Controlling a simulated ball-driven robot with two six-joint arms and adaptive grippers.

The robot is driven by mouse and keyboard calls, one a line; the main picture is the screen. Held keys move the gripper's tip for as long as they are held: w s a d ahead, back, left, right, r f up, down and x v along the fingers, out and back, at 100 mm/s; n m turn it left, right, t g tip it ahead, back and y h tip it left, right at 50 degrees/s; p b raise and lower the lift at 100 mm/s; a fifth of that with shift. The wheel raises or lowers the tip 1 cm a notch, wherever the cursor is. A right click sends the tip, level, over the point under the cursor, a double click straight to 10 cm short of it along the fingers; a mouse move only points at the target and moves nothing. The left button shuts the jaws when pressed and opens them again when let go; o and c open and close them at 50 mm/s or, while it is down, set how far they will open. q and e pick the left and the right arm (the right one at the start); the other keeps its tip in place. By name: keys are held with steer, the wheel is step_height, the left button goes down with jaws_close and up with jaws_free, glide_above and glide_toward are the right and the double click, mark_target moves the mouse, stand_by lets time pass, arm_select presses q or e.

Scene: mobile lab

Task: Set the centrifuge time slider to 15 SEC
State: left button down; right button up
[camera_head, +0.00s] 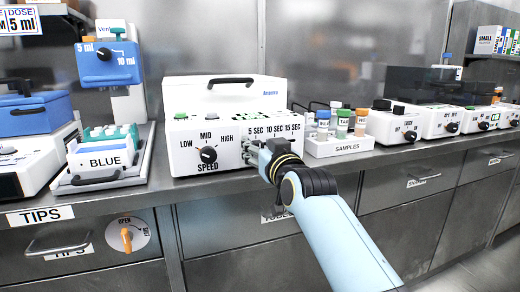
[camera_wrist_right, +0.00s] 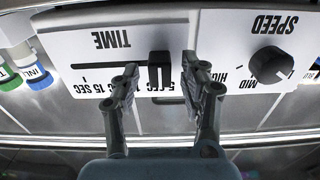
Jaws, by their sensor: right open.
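The white centrifuge (camera_head: 224,110) stands on the bench, with 5, 10 and 15 SEC labels on its front. In the upside-down right wrist view, the black time slider knob (camera_wrist_right: 160,71) sits in its slot close to the 5 SEC label (camera_wrist_right: 180,83). The 15 SEC label (camera_wrist_right: 88,90) is at the slot's other end; the 10 SEC label is mostly hidden by a finger. My right gripper (camera_head: 248,150) is open at the panel, also seen in the wrist view (camera_wrist_right: 161,78), with one finger on each side of the knob and visible gaps. My left gripper is not in view.
The speed dial (camera_head: 208,155) is left of my right gripper on the same panel. A samples rack (camera_head: 338,146) with capped vials stands close on the right. A blue-labelled rack (camera_head: 103,160) and a blue dispenser (camera_head: 108,66) stand left.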

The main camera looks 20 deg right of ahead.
mark_target(293, 138)
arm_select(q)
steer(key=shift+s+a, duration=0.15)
arm_select(e)
jaws_close()
steer(key=shift+d, duration=0.35)
steer(key=d+p, duration=0.1)
steer(key=d, duration=0.7)
steer(key=shift+w+d, duration=0.15)
steer(key=shift+d, duration=0.45)
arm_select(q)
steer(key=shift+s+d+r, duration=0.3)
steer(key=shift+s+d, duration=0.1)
